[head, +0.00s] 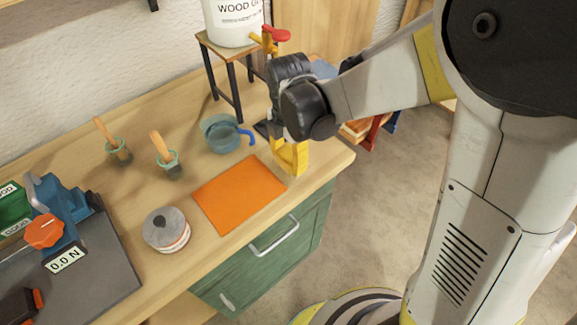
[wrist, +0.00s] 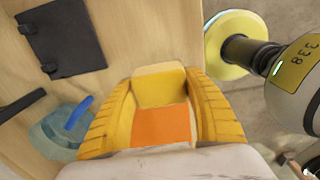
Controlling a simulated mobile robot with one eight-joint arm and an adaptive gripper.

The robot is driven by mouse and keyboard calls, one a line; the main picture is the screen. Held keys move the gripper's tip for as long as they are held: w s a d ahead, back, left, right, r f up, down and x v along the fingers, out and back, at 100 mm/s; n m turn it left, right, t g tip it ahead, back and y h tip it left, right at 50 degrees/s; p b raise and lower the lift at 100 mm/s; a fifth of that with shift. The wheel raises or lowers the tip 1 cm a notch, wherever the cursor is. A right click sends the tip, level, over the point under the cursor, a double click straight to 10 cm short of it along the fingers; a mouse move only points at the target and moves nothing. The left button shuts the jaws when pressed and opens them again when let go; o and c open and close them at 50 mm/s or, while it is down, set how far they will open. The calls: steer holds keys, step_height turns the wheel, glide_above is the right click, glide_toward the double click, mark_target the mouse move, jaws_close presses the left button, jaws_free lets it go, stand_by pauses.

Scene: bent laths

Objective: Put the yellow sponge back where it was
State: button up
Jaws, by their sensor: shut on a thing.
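My gripper (head: 289,165) is shut on the yellow sponge (head: 288,158), near the right end of the bench, beside the right corner of an orange mat (head: 238,194). In the wrist view the sponge (wrist: 160,89) sits between my two ridged yellow fingers (wrist: 162,105). An orange patch shows just below it between the fingers; I cannot tell whether it is the mat. The gripper and fingers hide part of the sponge, and I cannot tell whether it touches the bench.
A blue cup (head: 220,135) stands close left of my gripper. A stool (head: 232,80) with a white wood-glue tub (head: 231,22) stands behind. The bench edge is close on the right.

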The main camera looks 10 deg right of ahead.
steer(key=shift+f+b, duration=0.4)
steer(key=shift+f, duration=0.9)
steer(key=shift+f, duration=0.2)
steer(key=o, duration=1.1)
steer(key=shift+r, duration=0.1)
